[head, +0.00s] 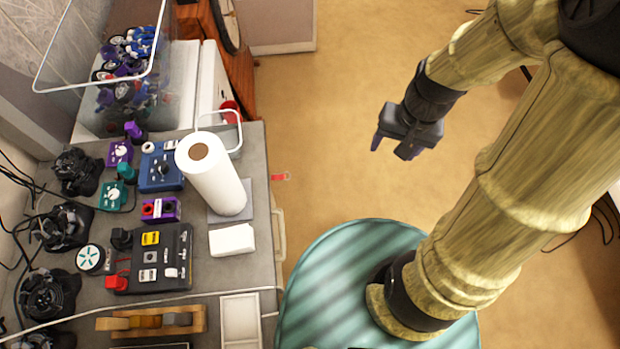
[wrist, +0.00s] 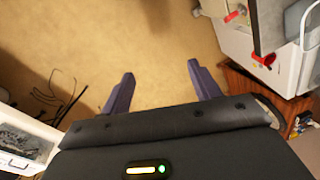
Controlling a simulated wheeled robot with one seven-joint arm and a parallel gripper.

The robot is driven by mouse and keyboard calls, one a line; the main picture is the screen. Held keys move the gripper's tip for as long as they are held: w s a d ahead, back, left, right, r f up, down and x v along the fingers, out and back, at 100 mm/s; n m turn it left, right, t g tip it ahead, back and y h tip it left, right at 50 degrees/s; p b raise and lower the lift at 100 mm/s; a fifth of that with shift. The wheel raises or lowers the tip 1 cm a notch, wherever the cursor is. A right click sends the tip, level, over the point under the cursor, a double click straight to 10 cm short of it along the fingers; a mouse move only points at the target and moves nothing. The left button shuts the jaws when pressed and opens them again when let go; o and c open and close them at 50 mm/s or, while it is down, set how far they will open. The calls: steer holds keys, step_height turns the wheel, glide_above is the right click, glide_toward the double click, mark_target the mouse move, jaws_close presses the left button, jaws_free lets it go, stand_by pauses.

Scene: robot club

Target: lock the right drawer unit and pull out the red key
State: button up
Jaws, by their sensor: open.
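My gripper (head: 394,148) hangs over the open floor to the right of the bench, its fingers apart and empty. Both fingers also show spread in the wrist view (wrist: 160,88). The red key (head: 282,177) is a small red tag sticking out beyond the bench's front edge, well left of my gripper. It also shows in the wrist view (wrist: 234,16), at upper right, apart from my fingers. The drawer unit is mostly hidden under the bench top; a pale handle (head: 279,228) shows at its front. The lock's state cannot be told.
The grey bench (head: 262,180) carries a paper towel roll (head: 212,180), a white block (head: 232,240), switch boxes and a wire basket (head: 225,125). A wooden cabinet (head: 232,70) stands beyond it. The floor (head: 330,120) between bench and gripper looks clear.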

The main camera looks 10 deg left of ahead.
steer(key=a+f+m+g+y+b, duration=0.1)
steer(key=a+f+g+b, duration=0.2)
steer(key=f, duration=0.4)
steer(key=a+f+m+y+b, duration=0.1)
steer(key=a+f+y+b, duration=0.1)
steer(key=f+b, duration=0.35)
steer(key=m+g+y+b, duration=0.1)
steer(key=m+y+b, duration=0.5)
steer(key=y+b, duration=1.25)
glide_toward(278, 177)
steer(key=h+b, duration=0.1)
steer(key=w+r+h+b, duration=0.1)
steer(key=h+b, duration=0.1)
steer(key=w+r+h+b, duration=0.1)
steer(key=h+b, duration=0.1)
steer(key=shift+d+r, duration=0.15)
steer(key=shift+d, duration=0.15)
steer(key=shift+a+g+b, duration=0.15)
steer(key=shift+g+b, duration=0.15)
steer(key=shift+b+x, duration=0.65)
steer(key=shift+x, duration=4.3)
